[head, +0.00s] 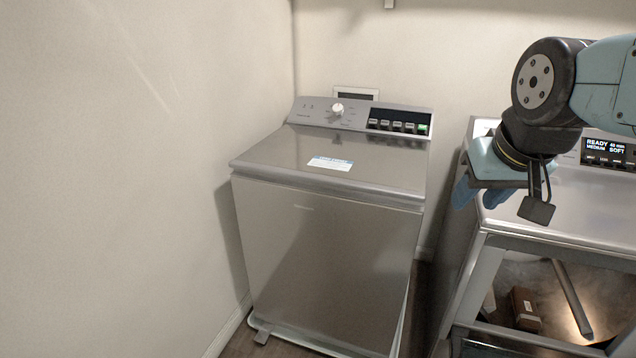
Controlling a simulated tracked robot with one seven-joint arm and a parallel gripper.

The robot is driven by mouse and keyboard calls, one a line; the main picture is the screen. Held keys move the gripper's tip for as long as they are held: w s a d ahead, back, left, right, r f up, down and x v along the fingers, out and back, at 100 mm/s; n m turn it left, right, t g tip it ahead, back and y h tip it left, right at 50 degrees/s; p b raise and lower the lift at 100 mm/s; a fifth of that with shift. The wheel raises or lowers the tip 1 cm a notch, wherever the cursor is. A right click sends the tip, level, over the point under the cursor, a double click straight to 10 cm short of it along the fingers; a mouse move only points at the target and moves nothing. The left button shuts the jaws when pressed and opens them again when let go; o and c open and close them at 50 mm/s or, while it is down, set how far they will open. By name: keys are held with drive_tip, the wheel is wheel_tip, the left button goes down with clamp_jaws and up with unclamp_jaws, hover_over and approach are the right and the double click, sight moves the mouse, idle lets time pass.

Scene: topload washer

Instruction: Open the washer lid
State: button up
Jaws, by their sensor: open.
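A second appliance (548,213) with a lit display stands at the right, behind and below my arm. Its front is open, with a brown box (526,308) inside. A narrow gap separates the two machines. A wall (110,190) borders the washer on the left.

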sight(318, 182)
drive_tip(key=shift+o, duration=0.5)
drive_tip(key=w+a+f+m+t+y, duration=0.1)
drive_tip(key=w+a+f+m+t, duration=0.3)
drive_tip(key=w, duration=0.8)
drive_tip(key=w+a+f+n, duration=0.1)
drive_tip(key=w+a+f, duration=0.3)
drive_tip(key=w, duration=0.7)
drive_tip(key=w+a+f+m+t+y, duration=0.3)
drive_tip(key=w+a+f+m, duration=0.2)
drive_tip(key=f, duration=0.3)
drive_tip(key=w+a+f+m+t+y, duration=0.4)
drive_tip(key=w+a+f+m, duration=0.15)
drive_tip(key=f, duration=0.25)
drive_tip(key=shift+n, duration=0.25)
drive_tip(key=x, duration=1.3)
drive_tip(key=shift+a+f, duration=0.1)
drive_tip(key=shift+s, duration=0.1)
clamp_jaws()
